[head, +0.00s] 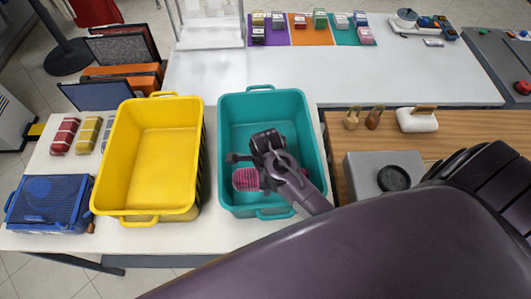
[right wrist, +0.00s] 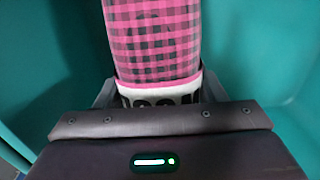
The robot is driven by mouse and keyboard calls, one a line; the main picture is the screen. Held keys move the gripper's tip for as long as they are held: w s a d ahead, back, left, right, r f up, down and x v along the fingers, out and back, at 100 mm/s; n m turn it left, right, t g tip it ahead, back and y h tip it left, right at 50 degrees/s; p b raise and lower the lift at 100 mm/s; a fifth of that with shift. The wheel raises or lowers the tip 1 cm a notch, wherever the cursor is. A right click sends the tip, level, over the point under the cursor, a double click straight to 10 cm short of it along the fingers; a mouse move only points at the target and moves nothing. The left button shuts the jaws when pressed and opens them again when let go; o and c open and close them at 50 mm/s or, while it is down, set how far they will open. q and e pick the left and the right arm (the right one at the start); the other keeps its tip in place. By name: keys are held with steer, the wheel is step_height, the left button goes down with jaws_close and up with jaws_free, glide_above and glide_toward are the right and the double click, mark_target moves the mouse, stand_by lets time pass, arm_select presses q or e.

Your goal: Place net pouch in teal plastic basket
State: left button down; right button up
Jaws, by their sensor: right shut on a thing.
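The net pouch (head: 246,180) is pink with a dark check pattern. My right gripper (head: 256,178) is shut on it, inside the outline of the teal plastic basket (head: 308,190). In the right wrist view the pouch (right wrist: 152,42) stretches away from the jaws, with a white band and dark print at its near end, and teal walls (right wrist: 40,60) surround it. I cannot tell whether the pouch touches the basket floor. My left gripper is not in view.
An empty yellow basket (head: 158,150) stands close on the left of the teal one. A blue mesh case (head: 48,203) lies at far left. A grey box with a black disc (head: 393,178) stands to the right. The white table behind (head: 300,75) has clear room.

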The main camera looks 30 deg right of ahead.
steer(key=shift+f, duration=0.3)
steer(key=shift+s+f, duration=0.1)
steer(key=shift+f, duration=0.25)
step_height(320, 180, down, 2)
steer(key=shift+f+p, duration=0.2)
steer(key=shift+p, duration=0.15)
steer(key=shift+f, duration=0.5)
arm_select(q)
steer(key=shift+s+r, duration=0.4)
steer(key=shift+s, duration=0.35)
arm_select(e)
steer(key=o, duration=0.8)
steer(key=shift+f, duration=0.15)
steer(key=o, duration=0.4)
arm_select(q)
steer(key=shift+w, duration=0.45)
